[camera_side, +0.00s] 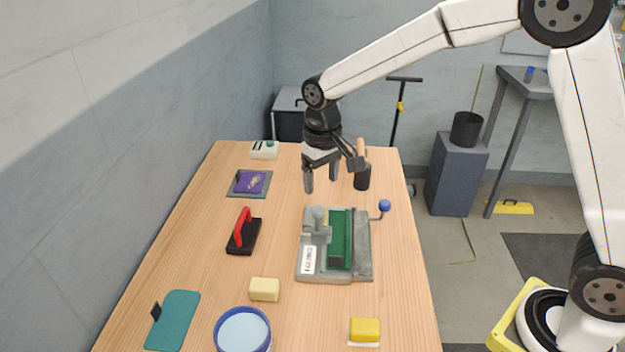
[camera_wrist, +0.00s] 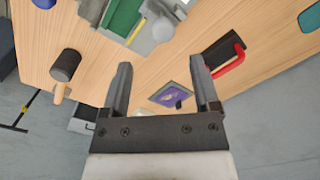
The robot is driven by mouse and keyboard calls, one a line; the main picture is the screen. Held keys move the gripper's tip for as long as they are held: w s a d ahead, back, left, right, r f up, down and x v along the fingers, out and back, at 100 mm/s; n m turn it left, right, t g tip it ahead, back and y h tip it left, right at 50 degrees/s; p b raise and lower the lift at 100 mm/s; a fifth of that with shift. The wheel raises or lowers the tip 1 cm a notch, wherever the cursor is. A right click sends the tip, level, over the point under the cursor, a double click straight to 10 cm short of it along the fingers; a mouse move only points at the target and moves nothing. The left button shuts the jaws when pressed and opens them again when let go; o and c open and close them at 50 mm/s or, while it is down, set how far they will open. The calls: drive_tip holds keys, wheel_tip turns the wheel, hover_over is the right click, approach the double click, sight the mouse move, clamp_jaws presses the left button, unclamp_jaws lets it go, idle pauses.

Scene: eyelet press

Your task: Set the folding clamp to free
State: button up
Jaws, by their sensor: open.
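A grey fixture (camera_side: 362,265) with a green block (camera_side: 340,240) stands on the wooden table. It has a grey post (camera_side: 319,228) at its left, a white label on its front left, and a lever with a blue ball (camera_side: 384,206) out to the right. I cannot tell for sure which part is the folding clamp. In the wrist view the green block (camera_wrist: 124,17) and a grey metal part (camera_wrist: 162,29) show at the top edge, cut off. My gripper (camera_side: 321,180) is open and empty, above and behind the fixture; its fingers (camera_wrist: 160,72) touch nothing.
A black block with a red handle (camera_side: 242,232) lies left of the fixture. A dark mallet (camera_side: 362,178) stands behind it. A purple piece (camera_side: 252,182) lies on a grey mat. A yellow block (camera_side: 264,289), a blue-rimmed bowl (camera_side: 268,319) and a teal board (camera_side: 174,320) lie in front.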

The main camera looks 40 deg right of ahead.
sight(318, 207)
drive_tip(key=shift+w+a+r, duration=0.1)
drive_tip(key=shift+w+a, duration=0.1)
drive_tip(key=shift+w, duration=0.05)
drive_tip(key=shift+f, duration=3.95)
clamp_jaws()
drive_tip(key=shift+r, duration=0.1)
